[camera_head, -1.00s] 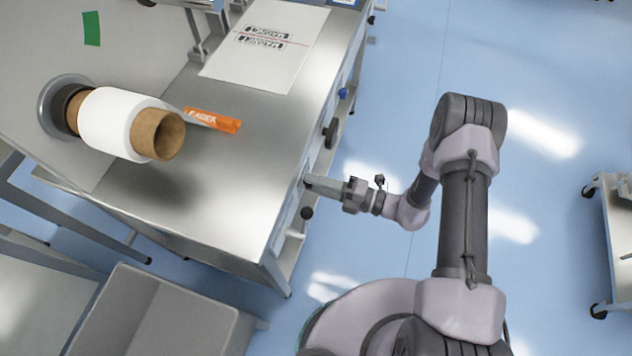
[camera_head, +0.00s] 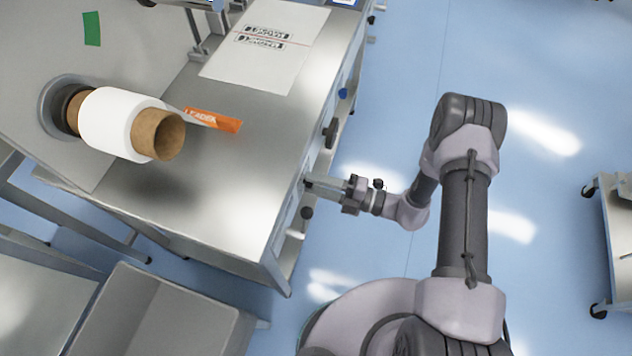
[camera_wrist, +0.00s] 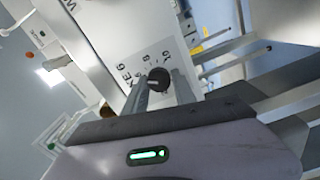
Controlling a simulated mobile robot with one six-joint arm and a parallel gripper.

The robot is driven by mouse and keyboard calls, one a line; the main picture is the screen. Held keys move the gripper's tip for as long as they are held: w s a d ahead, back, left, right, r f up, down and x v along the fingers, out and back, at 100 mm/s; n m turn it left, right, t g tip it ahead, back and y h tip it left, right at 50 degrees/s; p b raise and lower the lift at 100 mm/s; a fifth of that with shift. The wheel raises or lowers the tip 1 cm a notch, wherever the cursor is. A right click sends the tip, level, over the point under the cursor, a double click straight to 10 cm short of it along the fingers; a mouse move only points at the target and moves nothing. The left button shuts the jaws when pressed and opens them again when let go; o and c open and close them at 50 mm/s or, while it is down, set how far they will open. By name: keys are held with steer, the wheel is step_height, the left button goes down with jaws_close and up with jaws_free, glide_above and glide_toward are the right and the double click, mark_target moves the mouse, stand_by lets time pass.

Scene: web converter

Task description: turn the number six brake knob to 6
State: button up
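The black round brake knob (camera_wrist: 158,78) shows in the wrist view on a pale front panel with printed marks around it. A small light mark shows near its lower left edge. My gripper (camera_head: 309,186) is at the front panel of the machine, its two fingers spread. In the wrist view the fingers of my gripper (camera_wrist: 162,79) reach to either side of the knob, with the knob between their tips. I cannot tell whether they touch it.
Blue floor is clear at the right, up to a cart (camera_head: 618,240).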

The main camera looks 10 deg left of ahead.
steer(key=o, duration=0.3)
steer(key=s+d+p, duration=0.1)
steer(key=d+p, duration=0.1)
steer(key=d, duration=1.5)
steer(key=shift+s+d+p, duration=0.2)
steer(key=shift+p, duration=0.2)
